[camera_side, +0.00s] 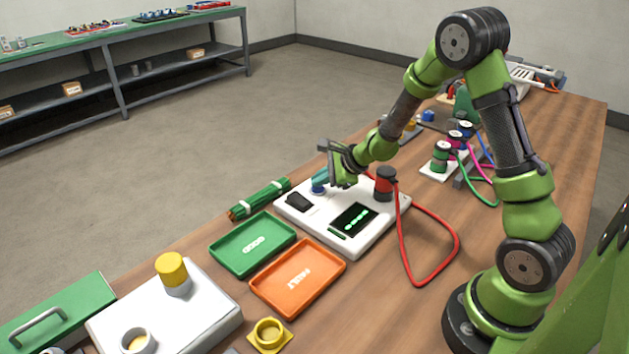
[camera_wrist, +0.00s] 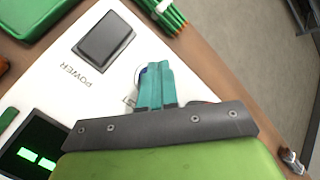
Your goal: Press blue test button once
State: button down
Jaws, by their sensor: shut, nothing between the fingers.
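The white test unit (camera_side: 368,232) lies on the bench and carries the blue test button (camera_side: 318,188) near its far left edge. My gripper (camera_side: 320,177) is shut and empty, pointing down over the button. In the wrist view the teal fingertips (camera_wrist: 155,70) are together and cover most of the button. Only a thin blue edge of the button (camera_wrist: 143,72) shows beside them. The tips look at or just above the button top; I cannot tell whether they touch it or whether it is pressed down.
On the unit are a black POWER switch (camera_wrist: 104,38), a lit green display (camera_side: 353,220) and a black-and-red plug (camera_side: 385,183) with a red cable. A green tray (camera_side: 252,244) and an orange tray (camera_side: 297,277) lie close by. Green rods (camera_side: 259,198) lie beside the unit.

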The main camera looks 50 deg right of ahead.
aim_at(321, 189)
jog(key=shift+f, duration=0.2)
jog(key=shift+r, duration=1)
jog(key=shift+r, duration=2.5)
